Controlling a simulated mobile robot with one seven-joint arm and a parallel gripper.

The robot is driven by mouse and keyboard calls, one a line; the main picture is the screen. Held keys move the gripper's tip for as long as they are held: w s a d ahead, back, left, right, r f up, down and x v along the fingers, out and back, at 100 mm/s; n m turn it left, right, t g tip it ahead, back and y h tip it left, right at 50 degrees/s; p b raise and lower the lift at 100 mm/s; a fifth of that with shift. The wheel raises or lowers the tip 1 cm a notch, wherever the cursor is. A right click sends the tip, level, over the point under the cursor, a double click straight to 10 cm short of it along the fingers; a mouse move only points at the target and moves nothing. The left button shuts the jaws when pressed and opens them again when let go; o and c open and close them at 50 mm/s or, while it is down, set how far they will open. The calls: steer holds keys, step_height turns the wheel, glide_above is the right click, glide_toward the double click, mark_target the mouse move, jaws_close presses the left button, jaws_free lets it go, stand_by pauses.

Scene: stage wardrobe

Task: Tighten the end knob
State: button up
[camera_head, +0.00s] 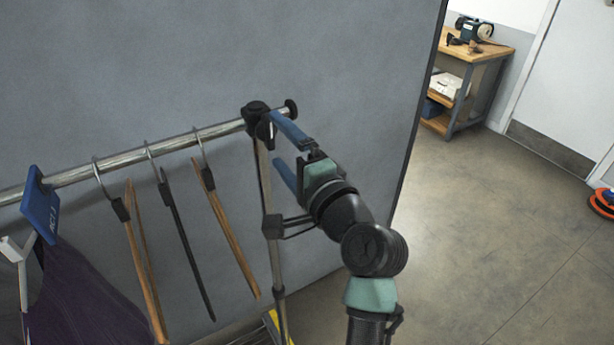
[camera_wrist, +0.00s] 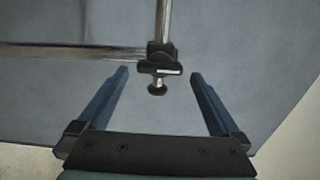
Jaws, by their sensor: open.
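The end knob (camera_head: 291,108) is a small black knob at the right end of the metal rail (camera_head: 207,132), beyond a black corner clamp (camera_head: 257,116). In the wrist view the knob (camera_wrist: 157,88) shows below the dark clamp (camera_wrist: 160,58), between the two fingers in the picture. My gripper (camera_head: 278,140) has blue fingers and is open, reaching up and left to the rack's right end. In the wrist view my gripper (camera_wrist: 159,74) has a clear gap on both sides of the knob. I cannot tell how deep between the fingers it sits.
Several hangers (camera_head: 180,240) hang left of the upright post (camera_head: 270,200), with a blue tag (camera_head: 40,204) and a dark purple garment (camera_head: 85,290). A grey panel (camera_head: 330,60) stands behind. A wooden workbench (camera_head: 478,52) is at back right. Open floor (camera_head: 490,230) lies right.

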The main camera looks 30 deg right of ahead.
steer(key=s+b, duration=0.3)
steer(key=s, duration=0.6)
steer(key=shift+s+d, duration=0.2)
steer(key=shift+s, duration=0.2)
